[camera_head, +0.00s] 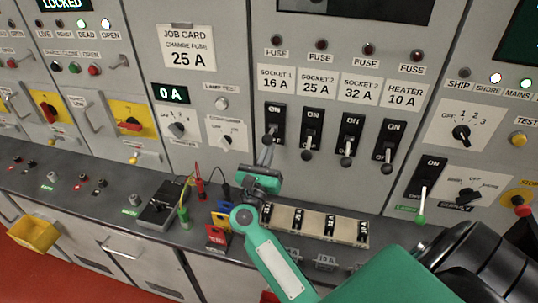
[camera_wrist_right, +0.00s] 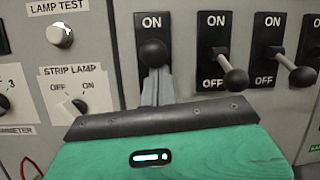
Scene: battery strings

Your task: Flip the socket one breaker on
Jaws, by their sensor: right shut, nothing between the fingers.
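The socket 1 breaker (camera_head: 278,120) is a black switch under the SOCKET 1 16 A label, leftmost in the row. In the right wrist view the breaker (camera_wrist_right: 151,27) shows its ON mark, with the dark lever knob (camera_wrist_right: 153,53) just below it, higher than the neighbouring knobs. My right gripper (camera_head: 268,153) is shut and empty. Its fingertips (camera_wrist_right: 156,90) are directly under the knob, apparently touching or very close; I cannot tell which. They hide the lower part of the breaker. My left gripper is not in view.
The socket 2 breaker (camera_head: 312,128), socket 3 breaker (camera_head: 351,132) and heater breaker (camera_head: 389,140) stand to the right, levers down. A rack of black parts (camera_head: 318,228) and coloured tags (camera_head: 217,236) lie on the ledge below. A strip lamp knob (camera_wrist_right: 78,106) is to the left.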

